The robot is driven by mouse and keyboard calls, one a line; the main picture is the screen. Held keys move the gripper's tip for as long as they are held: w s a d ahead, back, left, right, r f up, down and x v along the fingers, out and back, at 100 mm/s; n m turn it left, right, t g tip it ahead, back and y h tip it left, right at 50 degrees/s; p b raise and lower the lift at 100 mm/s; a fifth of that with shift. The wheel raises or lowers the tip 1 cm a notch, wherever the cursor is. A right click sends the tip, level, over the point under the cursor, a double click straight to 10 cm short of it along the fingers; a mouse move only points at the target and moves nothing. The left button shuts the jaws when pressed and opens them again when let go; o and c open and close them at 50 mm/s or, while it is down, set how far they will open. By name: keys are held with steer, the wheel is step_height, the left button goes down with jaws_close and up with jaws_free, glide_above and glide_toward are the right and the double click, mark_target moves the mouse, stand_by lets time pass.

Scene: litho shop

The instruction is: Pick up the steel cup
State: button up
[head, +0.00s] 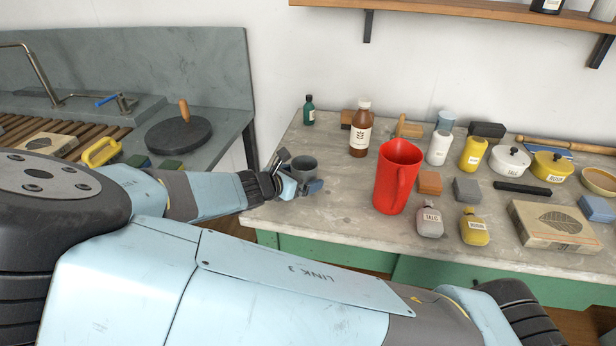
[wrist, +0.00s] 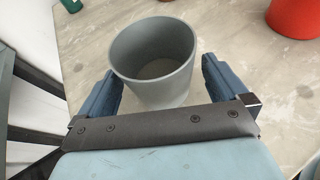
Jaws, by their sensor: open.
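The steel cup (wrist: 153,62) is a grey, round, open-topped cup, upright on the stone-topped bench. In the wrist view it stands between the two blue-grey fingers of my gripper (wrist: 158,88), with a gap visible on either side. It looks empty inside. In the head view the cup (head: 304,166) is at the bench's left end, partly hidden by my gripper (head: 297,177). My gripper is open around the cup's near part, and I cannot tell whether either finger touches it.
A red jug (head: 396,178) stands to the right of the cup. A brown bottle (head: 360,130) and a green bottle (head: 309,110) stand behind. Several bottles, pots and blocks crowd the right of the bench (head: 340,215). A sink counter (head: 215,139) is at left.

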steer(key=shift+x, duration=0.85)
steer(key=shift+c, duration=0.5)
steer(key=c, duration=1)
steer(key=shift+r, duration=0.25)
